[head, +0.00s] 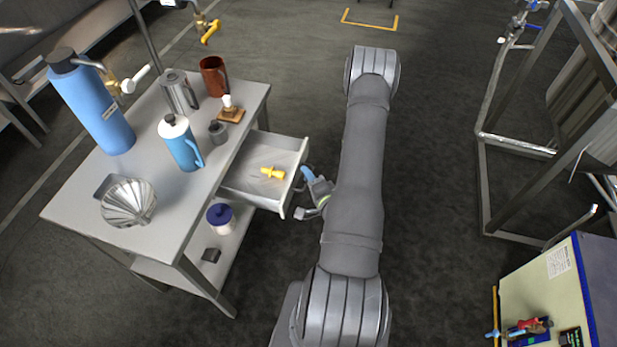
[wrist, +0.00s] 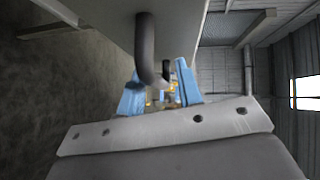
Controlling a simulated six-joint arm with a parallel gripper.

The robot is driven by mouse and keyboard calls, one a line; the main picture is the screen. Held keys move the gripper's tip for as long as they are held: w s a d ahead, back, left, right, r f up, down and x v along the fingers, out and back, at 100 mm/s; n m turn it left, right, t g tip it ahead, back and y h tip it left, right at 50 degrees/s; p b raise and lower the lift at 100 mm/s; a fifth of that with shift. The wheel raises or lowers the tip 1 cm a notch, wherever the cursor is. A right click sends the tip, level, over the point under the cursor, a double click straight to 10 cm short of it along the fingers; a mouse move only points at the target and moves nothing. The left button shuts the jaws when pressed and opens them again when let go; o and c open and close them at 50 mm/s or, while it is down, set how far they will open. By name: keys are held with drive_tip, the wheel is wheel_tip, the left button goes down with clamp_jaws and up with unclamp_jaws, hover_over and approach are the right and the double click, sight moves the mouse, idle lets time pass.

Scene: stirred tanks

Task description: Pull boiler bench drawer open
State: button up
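The boiler bench drawer (head: 241,183) is pulled out from the right side of the grey metal bench (head: 75,208), and its inside shows. A yellow fitting (head: 272,173) lies in it. My gripper (head: 303,194) is at the drawer's outer front, at the right. In the wrist view my two blue fingers (wrist: 158,93) stand apart, so the gripper looks open. The dark curved drawer handle (wrist: 146,45) comes off the pale drawer front (wrist: 180,22) and reaches between the fingers. I cannot tell whether a finger touches it. In the head view the handle is not clearly visible.
On the bench top stand a blue flask (head: 92,108), a blue jug (head: 180,145), a steel pot (head: 178,92), a brown mug (head: 213,76) and a fluted steel dish (head: 128,204). A purple-lidded jar (head: 220,219) is on the lower shelf.

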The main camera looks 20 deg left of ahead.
drive_tip(key=v, duration=1.7)
drive_tip(key=shift+d, duration=0.15)
drive_tip(key=shift+s, duration=0.1)
idle(0.7)
drive_tip(key=x, duration=1.1)
idle(0.5)
idle(0.3)
